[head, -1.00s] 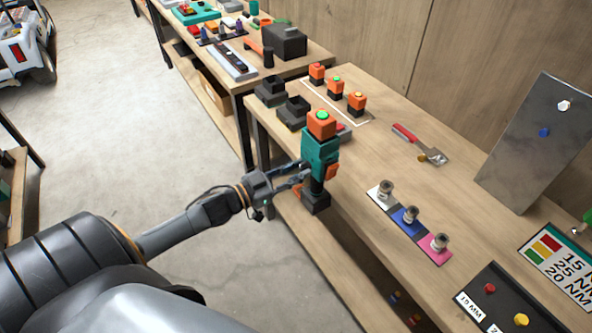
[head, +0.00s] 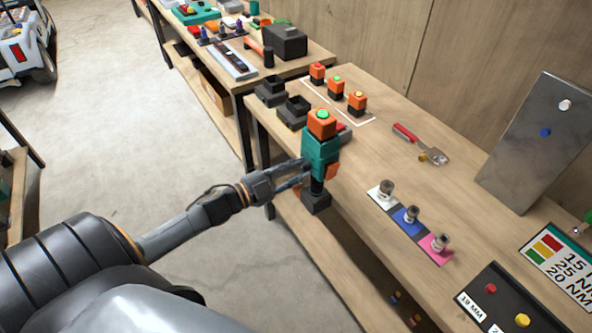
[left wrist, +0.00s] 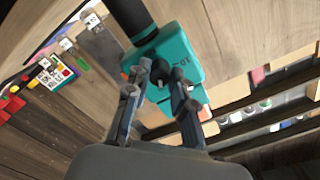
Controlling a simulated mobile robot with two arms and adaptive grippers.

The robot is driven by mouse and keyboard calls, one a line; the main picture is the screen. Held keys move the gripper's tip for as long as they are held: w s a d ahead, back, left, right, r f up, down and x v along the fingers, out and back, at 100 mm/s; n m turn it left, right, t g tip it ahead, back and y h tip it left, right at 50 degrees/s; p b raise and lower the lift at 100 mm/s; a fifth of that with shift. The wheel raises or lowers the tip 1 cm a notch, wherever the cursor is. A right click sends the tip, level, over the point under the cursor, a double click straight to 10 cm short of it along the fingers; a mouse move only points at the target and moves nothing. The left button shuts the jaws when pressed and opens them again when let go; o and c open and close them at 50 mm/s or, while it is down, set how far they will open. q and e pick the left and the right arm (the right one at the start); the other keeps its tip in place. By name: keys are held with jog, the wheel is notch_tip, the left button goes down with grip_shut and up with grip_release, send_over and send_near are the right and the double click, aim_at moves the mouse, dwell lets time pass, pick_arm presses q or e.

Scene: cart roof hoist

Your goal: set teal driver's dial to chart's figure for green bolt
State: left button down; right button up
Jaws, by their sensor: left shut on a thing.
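The teal driver (head: 320,152) stands upright near the front edge of the bench, with an orange battery (head: 322,124) with a green top on it and a dark foot. It also shows in the left wrist view (left wrist: 178,50). My left gripper (head: 303,172) is at its side, its fingers (left wrist: 160,80) shut on the small dark dial (left wrist: 160,70). A number beside the dial looks like 15, but is small and turned. The chart (head: 562,266) at the right has red, yellow and green swatches and the figures 15 NM, 25 NM and 20 NM; its right edge is cut off.
Several orange batteries (head: 336,87) stand behind the driver, with black chargers (head: 292,112) to the left.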

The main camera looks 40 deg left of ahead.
pick_arm(q)
jog(key=shift+m, duration=0.3)
jog(key=c, duration=1.1)
grip_release()
jog(key=v, duration=1.2)
jog(key=shift+f, duration=0.1)
